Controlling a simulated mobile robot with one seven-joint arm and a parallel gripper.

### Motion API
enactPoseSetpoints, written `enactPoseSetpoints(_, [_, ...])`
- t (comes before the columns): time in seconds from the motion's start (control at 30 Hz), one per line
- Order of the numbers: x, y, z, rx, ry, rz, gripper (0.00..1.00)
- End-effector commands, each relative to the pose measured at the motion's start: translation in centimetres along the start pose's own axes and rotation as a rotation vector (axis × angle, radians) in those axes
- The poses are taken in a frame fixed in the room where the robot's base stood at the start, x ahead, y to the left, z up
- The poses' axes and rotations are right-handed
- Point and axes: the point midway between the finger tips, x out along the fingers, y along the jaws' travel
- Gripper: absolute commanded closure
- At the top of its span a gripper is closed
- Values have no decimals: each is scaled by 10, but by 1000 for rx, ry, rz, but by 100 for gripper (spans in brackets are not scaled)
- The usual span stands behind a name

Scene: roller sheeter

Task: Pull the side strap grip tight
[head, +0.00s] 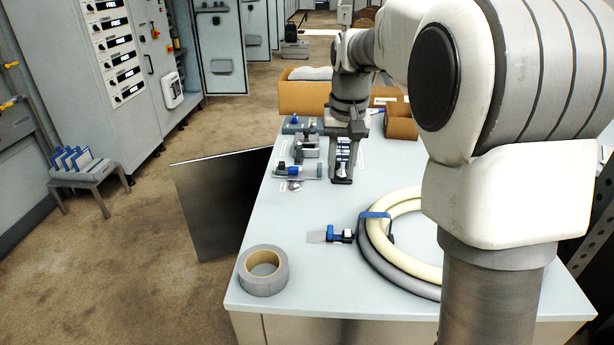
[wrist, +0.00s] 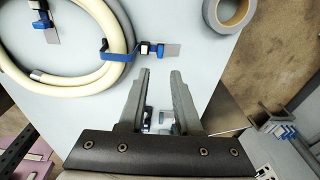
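A cream and grey hose coil (head: 415,280) lies on the pale table (head: 310,290); it also shows in the wrist view (wrist: 115,22). A blue strap (head: 375,215) wraps its side. A blue-and-black buckle (head: 338,235) and a flat grey grip tab (head: 316,237) stick out from it toward the picture left. In the wrist view the strap (wrist: 120,54), buckle (wrist: 152,48) and tab (wrist: 172,50) lie just beyond my fingertips (wrist: 161,72). My gripper (head: 342,172) is open and empty, apart from the tab. A second blue strap (wrist: 42,22) shows in the wrist view; my arm hides it in the head view.
A tape roll (head: 263,270) sits at the table's near left corner. Clamps and small parts (head: 297,165) lie beside my gripper. Cardboard boxes (head: 305,93) stand at the far end. The table between tape and coil is otherwise clear.

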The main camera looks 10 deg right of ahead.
Motion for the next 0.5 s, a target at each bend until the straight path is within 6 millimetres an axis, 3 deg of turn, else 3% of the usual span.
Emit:
enactPoseSetpoints(0.2, [32, -7, -35, 19, -63, 21, 68])
enactPoseSetpoints(0.5, [53, -9, -47, 29, -90, 31, 68])
